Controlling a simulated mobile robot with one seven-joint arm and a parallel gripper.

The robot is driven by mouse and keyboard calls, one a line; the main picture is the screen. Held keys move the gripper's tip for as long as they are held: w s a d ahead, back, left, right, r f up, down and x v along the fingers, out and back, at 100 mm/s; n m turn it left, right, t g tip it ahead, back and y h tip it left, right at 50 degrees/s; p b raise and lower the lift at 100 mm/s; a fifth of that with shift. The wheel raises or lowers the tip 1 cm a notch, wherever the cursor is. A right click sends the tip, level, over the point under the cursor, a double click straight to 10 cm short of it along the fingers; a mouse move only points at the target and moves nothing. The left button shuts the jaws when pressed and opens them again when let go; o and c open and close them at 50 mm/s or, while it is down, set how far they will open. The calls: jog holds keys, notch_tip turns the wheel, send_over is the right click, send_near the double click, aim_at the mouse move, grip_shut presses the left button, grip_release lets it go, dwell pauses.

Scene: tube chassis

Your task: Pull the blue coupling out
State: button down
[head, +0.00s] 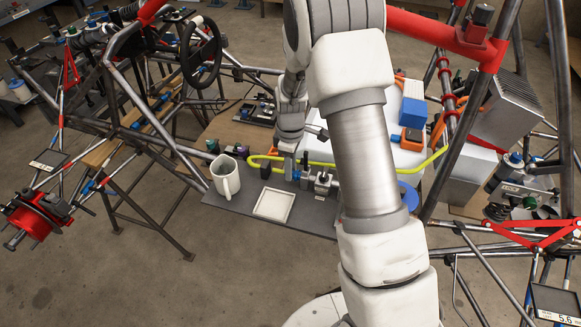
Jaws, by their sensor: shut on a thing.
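My gripper (289,168) points down over the grey board (240,201), at the small fittings near its middle. It is shut on a small blue part, which appears to be the blue coupling (297,175). The coupling is small here and the fingers partly hide it, so I cannot tell whether it is still seated. A metal block fitting (323,182) stands just to the right of the gripper. A yellow-green hose (262,157) curves behind the gripper and runs on to the right behind my arm.
Tube frame members surround the board, with a red tube (430,28) at upper right.

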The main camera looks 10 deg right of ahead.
jog(key=shift+w, duration=0.1)
jog(key=shift+w+a+r+b, duration=0.1)
jog(key=shift+w+a, duration=0.15)
jog(key=shift+a, duration=0.25)
jog(key=shift+w+a+f+b, duration=0.1)
jog(key=shift+w+a, duration=0.2)
jog(key=shift+a, duration=0.2)
jog(key=shift+w+a+r+b, duration=0.1)
jog(key=shift+w+a, duration=0.15)
jog(key=shift+a, duration=0.25)
jog(key=c, duration=0.6)
grip_release()
notch_tip(320, 180, up, 17)
jog(key=shift+r, duration=0.2)
